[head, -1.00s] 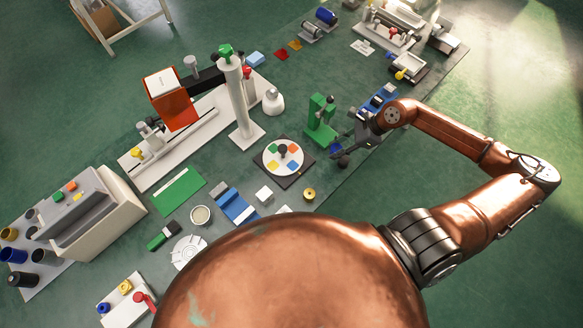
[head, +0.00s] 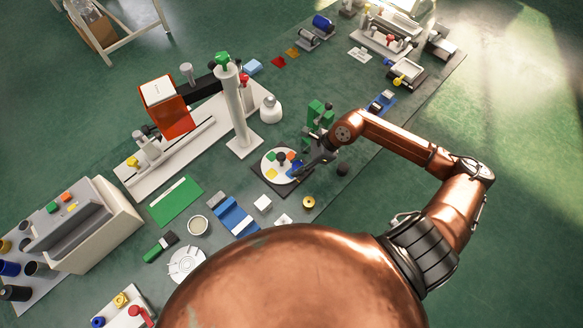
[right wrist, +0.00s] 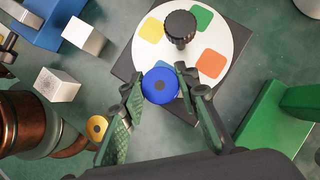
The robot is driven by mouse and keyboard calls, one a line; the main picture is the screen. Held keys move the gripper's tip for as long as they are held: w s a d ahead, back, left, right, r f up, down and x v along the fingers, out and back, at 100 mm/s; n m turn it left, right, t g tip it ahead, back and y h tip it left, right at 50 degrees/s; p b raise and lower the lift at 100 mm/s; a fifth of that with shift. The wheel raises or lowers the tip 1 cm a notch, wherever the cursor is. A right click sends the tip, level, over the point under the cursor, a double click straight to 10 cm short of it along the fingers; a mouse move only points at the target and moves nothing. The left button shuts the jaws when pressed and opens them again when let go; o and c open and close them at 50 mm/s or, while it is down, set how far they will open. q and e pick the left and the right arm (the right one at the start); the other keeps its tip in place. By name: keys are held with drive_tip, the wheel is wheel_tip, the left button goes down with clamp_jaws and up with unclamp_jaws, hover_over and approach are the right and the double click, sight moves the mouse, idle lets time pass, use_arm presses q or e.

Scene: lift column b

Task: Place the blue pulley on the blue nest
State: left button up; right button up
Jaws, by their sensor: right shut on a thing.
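The blue pulley (right wrist: 160,86) is a round blue disc with a dark centre, between the fingertips of my right gripper (right wrist: 160,90). In the head view my right gripper (head: 302,171) reaches over the near right part of a white round plate (head: 270,165). The plate has coloured patches and a dark knob (right wrist: 180,26). In the right wrist view the yellow, green and orange patches show. I cannot tell whether the pulley touches the plate. My left gripper is out of view.
A green stand (head: 317,112) is close behind the right gripper. A yellow pulley (head: 308,202), a white block (head: 263,203) and a blue fixture (head: 235,216) lie nearer. A white column (head: 238,110) rises behind the plate.

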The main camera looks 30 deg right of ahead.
sight(296, 166)
drive_tip(key=shift+w+a+f, duration=0.3)
drive_tip(key=shift+a+f, duration=0.2)
drive_tip(key=shift+w+a+f, duration=0.25)
drive_tip(key=shift+a+f, duration=0.2)
drive_tip(key=shift+a, duration=0.05)
drive_tip(key=o, duration=1.2)
drive_tip(key=shift+f, duration=0.1)
drive_tip(key=shift+o, duration=0.2)
drive_tip(key=shift+r, duration=0.25)
drive_tip(key=v, duration=1.2)
drive_tip(key=shift+f, duration=0.1)
